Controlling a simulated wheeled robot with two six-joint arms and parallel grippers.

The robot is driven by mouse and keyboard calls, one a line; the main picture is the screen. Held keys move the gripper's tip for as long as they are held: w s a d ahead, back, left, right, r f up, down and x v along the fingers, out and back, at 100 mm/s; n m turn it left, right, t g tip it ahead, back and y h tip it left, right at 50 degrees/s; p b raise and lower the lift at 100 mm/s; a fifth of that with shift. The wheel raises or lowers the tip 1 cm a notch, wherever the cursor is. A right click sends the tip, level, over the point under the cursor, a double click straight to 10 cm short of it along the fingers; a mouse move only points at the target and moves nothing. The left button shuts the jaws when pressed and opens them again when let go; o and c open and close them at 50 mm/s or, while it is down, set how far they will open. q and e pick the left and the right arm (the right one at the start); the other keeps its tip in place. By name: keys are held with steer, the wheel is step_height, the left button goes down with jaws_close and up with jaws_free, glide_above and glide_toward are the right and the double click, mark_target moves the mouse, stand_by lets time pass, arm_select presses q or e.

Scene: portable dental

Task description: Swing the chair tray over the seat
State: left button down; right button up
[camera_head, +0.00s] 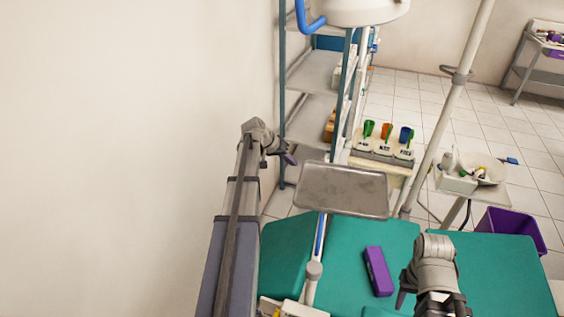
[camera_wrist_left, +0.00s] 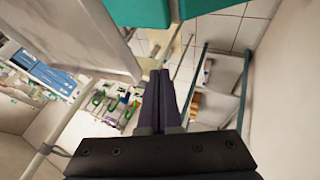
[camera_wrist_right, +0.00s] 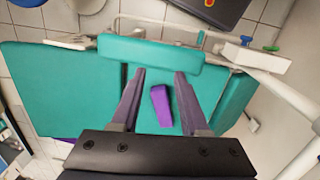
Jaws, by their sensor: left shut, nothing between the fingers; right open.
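The chair tray (camera_head: 342,190) is a flat grey metal tray with a raised rim, at the head of the teal chair in the head view. A grey panel (camera_wrist_left: 85,30), probably the tray, fills the upper left of the left wrist view. The teal seat (camera_head: 345,240) carries a purple box (camera_head: 376,270). My left gripper (camera_head: 290,159) is shut and empty, left of the tray and apart from it. Its closed fingers show in the left wrist view (camera_wrist_left: 160,75). My right gripper (camera_wrist_right: 160,72) is open and empty above the chair, with the purple box (camera_wrist_right: 161,104) below between its fingers.
A shelf rack (camera_head: 313,72) stands behind the tray by the left wall. Cups stand in a holder (camera_head: 383,148) beyond the tray. A pole (camera_head: 445,110), a side stand (camera_head: 490,193) and a purple bin (camera_head: 512,229) are on the right.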

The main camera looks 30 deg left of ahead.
mark_target(316, 166)
arm_select(q)
steer(key=shift+w+d, duration=0.25)
steer(key=shift+d, duration=0.45)
steer(key=shift+m+g+h, duration=0.3)
steer(key=shift+m+h, duration=0.2)
steer(key=shift+m, duration=0.3)
steer(key=w+d, duration=0.2)
steer(key=d, duration=0.1)
steer(key=w+d, duration=0.1)
steer(key=shift+w+d, duration=0.25)
steer(key=shift+d, duration=0.1)
steer(key=shift+s, duration=0.1)
steer(key=shift+d, duration=0.1)
